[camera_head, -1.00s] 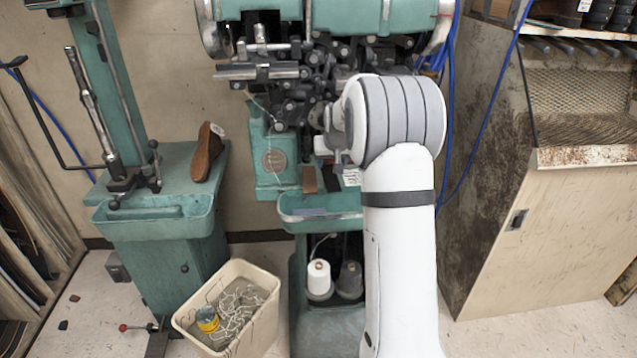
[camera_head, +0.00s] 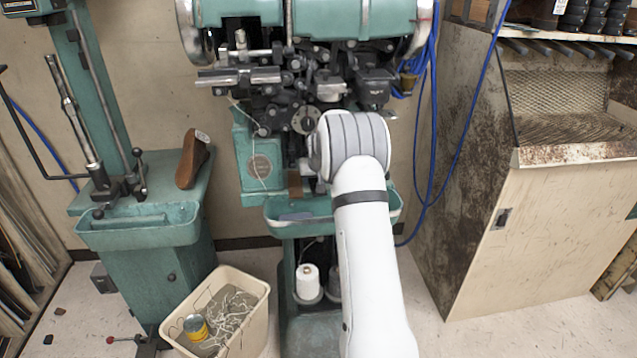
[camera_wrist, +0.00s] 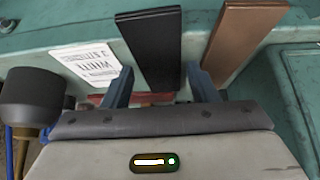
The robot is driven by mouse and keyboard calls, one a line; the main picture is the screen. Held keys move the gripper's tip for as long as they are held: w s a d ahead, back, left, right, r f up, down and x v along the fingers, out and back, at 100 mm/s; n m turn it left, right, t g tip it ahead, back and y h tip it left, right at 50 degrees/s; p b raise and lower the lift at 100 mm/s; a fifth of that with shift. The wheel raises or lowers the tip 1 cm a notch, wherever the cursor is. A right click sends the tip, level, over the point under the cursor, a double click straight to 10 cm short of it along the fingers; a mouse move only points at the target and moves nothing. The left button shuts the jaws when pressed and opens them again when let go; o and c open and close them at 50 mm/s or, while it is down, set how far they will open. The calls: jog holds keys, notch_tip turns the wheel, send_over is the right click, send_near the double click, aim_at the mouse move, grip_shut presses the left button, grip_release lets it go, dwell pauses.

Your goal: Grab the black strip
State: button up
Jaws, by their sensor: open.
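The black strip (camera_wrist: 150,45) stands out toward me in the wrist view, with its wide end at upper middle. My gripper (camera_wrist: 160,70) is open, with one finger on each side of the strip's lower part in the picture. No firm contact shows, and I cannot tell how deep the strip sits between the fingers. A brown strip (camera_wrist: 245,40) is just right of the right finger. In the head view my arm hides the gripper and the black strip; a brown strip (camera_head: 295,183) shows left of the arm.
A white printed label (camera_wrist: 87,62) lies left of the black strip. A dark round part (camera_wrist: 32,100) is near the left edge. The green stitching machine (camera_head: 258,160) surrounds the arm's end, with a tray (camera_head: 285,208) below. A bin (camera_head: 255,330) stands on the floor at left.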

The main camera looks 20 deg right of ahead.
jog(key=shift+c, duration=0.3)
jog(key=c, duration=0.7)
jog(key=shift+r, duration=0.15)
